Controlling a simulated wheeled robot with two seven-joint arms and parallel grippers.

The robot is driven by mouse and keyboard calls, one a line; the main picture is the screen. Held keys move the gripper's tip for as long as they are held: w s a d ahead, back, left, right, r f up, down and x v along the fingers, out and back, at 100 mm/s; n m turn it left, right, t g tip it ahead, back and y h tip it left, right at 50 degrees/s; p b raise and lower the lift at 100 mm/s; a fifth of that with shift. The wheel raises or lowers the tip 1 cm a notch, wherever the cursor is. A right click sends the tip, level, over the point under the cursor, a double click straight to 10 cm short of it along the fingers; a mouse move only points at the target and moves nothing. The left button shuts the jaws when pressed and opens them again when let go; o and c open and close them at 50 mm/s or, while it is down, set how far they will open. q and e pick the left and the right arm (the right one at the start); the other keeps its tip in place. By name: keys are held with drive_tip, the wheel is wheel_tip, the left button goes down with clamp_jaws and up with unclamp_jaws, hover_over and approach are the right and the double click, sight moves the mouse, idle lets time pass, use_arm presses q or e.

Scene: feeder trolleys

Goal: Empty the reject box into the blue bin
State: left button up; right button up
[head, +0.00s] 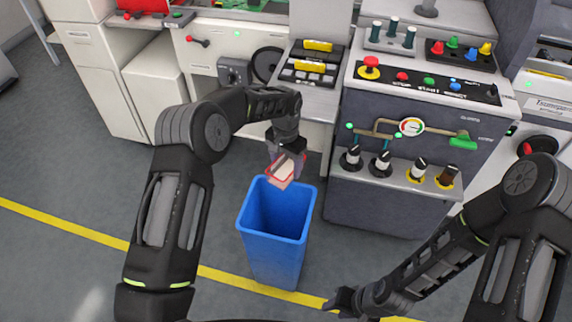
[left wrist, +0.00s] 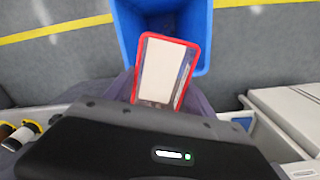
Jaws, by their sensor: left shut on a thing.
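The blue bin (head: 277,250) stands upright on the floor with its top open, and its inside looks empty where I can see it. My left gripper (head: 284,158) is shut on the red-rimmed reject box (head: 300,172), which is above the far rim of the bin and looks tilted. In the left wrist view the reject box (left wrist: 198,48) shows a red rim around a pale surface, overlapping the blue bin (left wrist: 125,25). I cannot tell whether anything lies in it. My right gripper (head: 342,301) is low at the bottom centre, holding nothing visible; its jaws are unclear.
A grey control console (head: 400,205) with knobs, buttons and a gauge stands right of the bin. White cabinets (head: 103,97) and a workbench line the back. A yellow floor line (head: 225,277) passes the bin. The floor left of the bin is clear.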

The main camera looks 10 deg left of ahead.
use_arm(q)
wheel_tip(320, 180, up, 6)
drive_tip(key=shift+f+p, duration=0.2)
drive_tip(key=shift+p, duration=0.8)
drive_tip(key=s, duration=0.1)
drive_tip(key=s+f+n, duration=0.1)
drive_tip(key=shift+s, duration=0.3)
drive_tip(key=s+r, duration=0.1)
drive_tip(key=s+a+r+n, duration=0.1)
drive_tip(key=s+r+n, duration=0.1)
drive_tip(key=shift+s+a, duration=0.2)
drive_tip(key=shift+a, duration=0.15)
drive_tip(key=s+a+r+n, duration=0.1)
drive_tip(key=s+a+r, duration=0.1)
drive_tip(key=r, duration=0.3)
drive_tip(key=s+a+r, duration=0.2)
drive_tip(key=r, duration=0.3)
drive_tip(key=shift+s+a+n, duration=0.35)
drive_tip(key=shift+s+n, duration=0.05)
